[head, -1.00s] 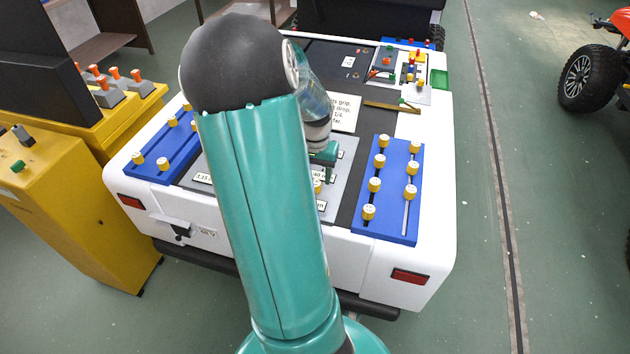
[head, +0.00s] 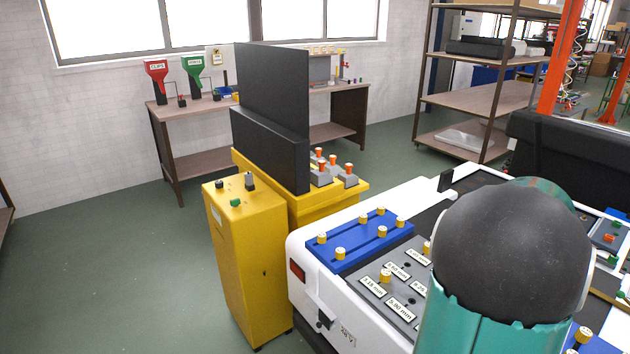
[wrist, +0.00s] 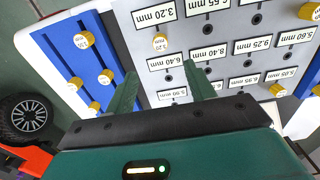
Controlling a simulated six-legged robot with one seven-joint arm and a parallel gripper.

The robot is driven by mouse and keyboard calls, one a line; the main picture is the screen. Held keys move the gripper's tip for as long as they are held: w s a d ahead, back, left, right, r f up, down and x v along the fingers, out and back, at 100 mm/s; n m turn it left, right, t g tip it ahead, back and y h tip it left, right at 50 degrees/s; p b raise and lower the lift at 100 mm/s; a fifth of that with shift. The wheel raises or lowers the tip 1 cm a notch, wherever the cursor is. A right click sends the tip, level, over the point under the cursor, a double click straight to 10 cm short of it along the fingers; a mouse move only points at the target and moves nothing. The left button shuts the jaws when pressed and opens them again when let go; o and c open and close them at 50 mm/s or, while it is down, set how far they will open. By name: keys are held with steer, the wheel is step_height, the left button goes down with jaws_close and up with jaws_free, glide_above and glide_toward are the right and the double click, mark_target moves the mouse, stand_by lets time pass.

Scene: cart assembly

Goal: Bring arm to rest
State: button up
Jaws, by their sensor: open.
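My arm, with its black rounded joint and teal link, fills the lower right of the head view and hides my gripper there. In the wrist view my gripper (wrist: 161,74) is open, its two teal fingers apart with nothing between them. It is over the grey plate (wrist: 185,58) of labelled holes on the white cart. A yellow-capped peg (wrist: 160,41) stands in the plate beyond the fingertips. The grey plate also shows in the head view (head: 391,296), left of my arm.
The white cart (head: 325,286) carries a blue panel (head: 357,243) with several yellow knobs. A workbench (head: 190,109) and shelves (head: 485,98) are behind. Green floor (head: 110,265) at left is clear.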

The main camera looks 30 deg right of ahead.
steer(key=shift+w, duration=0.1)
steer(key=w+a+r+n+t, duration=0.1)
steer(key=w+a+r+n, duration=0.1)
steer(key=w+a, duration=0.35)
steer(key=w+a+r+n+t, duration=0.1)
steer(key=w+a+r+n, duration=0.15)
steer(key=a, duration=0.55)
steer(key=w+a+r+n+t, duration=0.1)
steer(key=w+a+r+n, duration=0.15)
steer(key=a, duration=0.35)
steer(key=s+a+r+n+t, duration=0.1)
steer(key=a+n, duration=0.3)
steer(key=a, duration=0.7)
steer(key=s+a+r+n+t, duration=0.1)
steer(key=a+n, duration=0.4)
steer(key=a, duration=0.7)
steer(key=shift+s+r+t, duration=0.3)
steer(key=shift+s+r, duration=0.4)
steer(key=shift+r, duration=0.25)
steer(key=c, duration=0.4)
steer(key=shift+d, duration=0.1)
steer(key=shift+d, duration=0.1)
